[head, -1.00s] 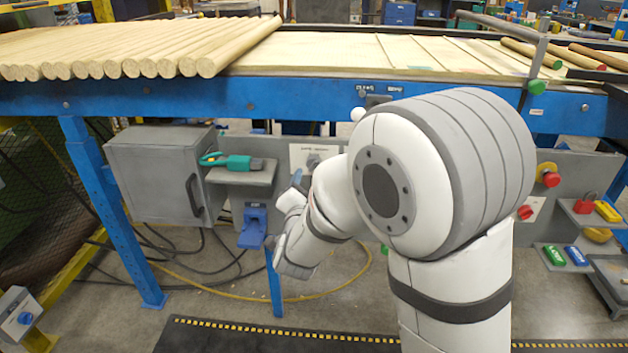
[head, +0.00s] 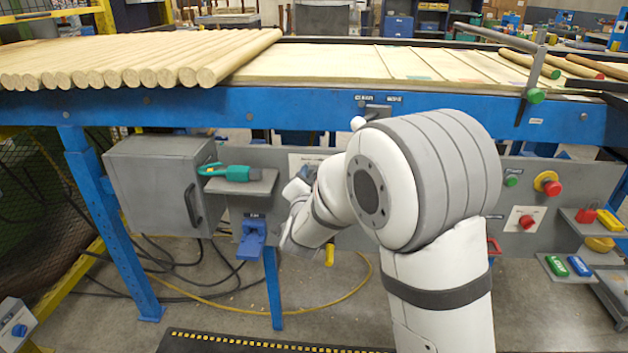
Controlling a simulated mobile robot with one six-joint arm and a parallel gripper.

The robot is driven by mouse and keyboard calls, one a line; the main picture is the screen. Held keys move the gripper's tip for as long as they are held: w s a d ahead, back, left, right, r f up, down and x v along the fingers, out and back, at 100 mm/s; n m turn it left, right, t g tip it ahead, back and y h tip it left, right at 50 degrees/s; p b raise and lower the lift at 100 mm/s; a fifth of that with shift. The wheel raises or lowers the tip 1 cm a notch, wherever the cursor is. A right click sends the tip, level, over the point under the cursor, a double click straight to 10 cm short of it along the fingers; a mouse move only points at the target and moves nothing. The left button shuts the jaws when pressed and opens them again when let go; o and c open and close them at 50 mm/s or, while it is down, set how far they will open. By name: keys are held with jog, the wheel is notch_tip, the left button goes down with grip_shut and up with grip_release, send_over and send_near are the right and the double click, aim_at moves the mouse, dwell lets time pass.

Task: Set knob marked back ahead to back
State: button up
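A white plate (head: 294,160) with small dark lettering, too small to read, is on the grey panel under the conveyor. In the head view my gripper (head: 308,172) is at this plate, its fingertips in front of it or touching it. The knob on the plate is mostly hidden behind my gripper and forearm, so I cannot tell which way it points. I cannot tell whether the fingers are open, shut, or around the knob.
A grey cabinet (head: 158,186) and a shelf holding a green tool (head: 230,172) are to the left. A blue lever box (head: 252,238) hangs below. Wooden rods (head: 130,60) lie on the conveyor above.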

jog(key=c, duration=0.6)
jog(key=shift+d, duration=0.3)
jog(key=shift+c, duration=0.3)
jog(key=shift+a, duration=0.2)
jog(key=n+p, duration=0.2)
jog(key=n, duration=1)
jog(key=shift+a, duration=0.1)
jog(key=shift+f, duration=0.1)
jog(key=o, duration=1)
